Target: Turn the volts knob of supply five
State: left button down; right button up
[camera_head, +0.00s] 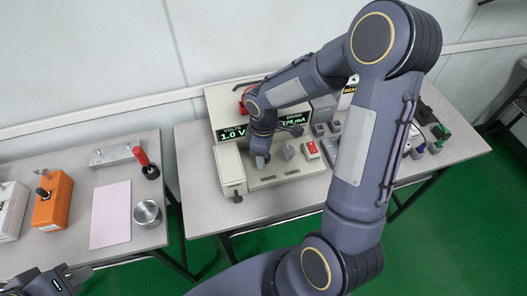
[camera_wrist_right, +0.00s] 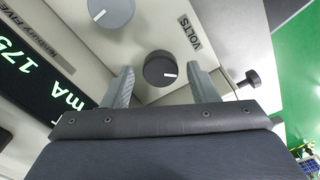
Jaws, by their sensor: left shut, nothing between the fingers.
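Supply five is a beige box (camera_head: 285,172) on the right table; its display (camera_head: 234,133) reads 1.0 V. In the right wrist view the dark volts knob (camera_wrist_right: 160,68) with a white mark sits beside the VOLTS label (camera_wrist_right: 190,33). My right gripper (camera_wrist_right: 163,78) is open, with one finger on each side of that knob and visible gaps. In the head view my right gripper (camera_head: 260,157) is over the panel and hides the knob. My left gripper (camera_head: 75,276) is shut and empty at the lower left.
A larger grey knob (camera_wrist_right: 112,12) and a red switch (camera_head: 311,149) are on the same panel. A black side knob (camera_wrist_right: 250,79) sticks out nearby. The left table holds an orange box (camera_head: 53,201), a pink sheet (camera_head: 111,214) and a metal cup (camera_head: 147,213).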

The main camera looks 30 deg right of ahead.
notch_tip(320, 180, up, 8)
jog(key=shift+f, duration=0.15)
dwell(0.6)
jog(key=shift+s+r, duration=0.2)
jog(key=shift+r, duration=0.05)
jog(key=s+a+r+m+t+y, duration=0.2)
jog(key=s+r+m, duration=0.2)
jog(key=s, duration=0.4)
jog(key=s+a+r+m+t+y, duration=0.1)
jog(key=s+a+r+m+t, duration=0.1)
jog(key=s+m, duration=0.5)
notch_tip(320, 180, up, 2)
jog(key=shift+s+r+t+y, duration=0.1)
jog(key=shift+s+t+y, duration=0.3)
jog(key=shift+s+t, duration=0.5)
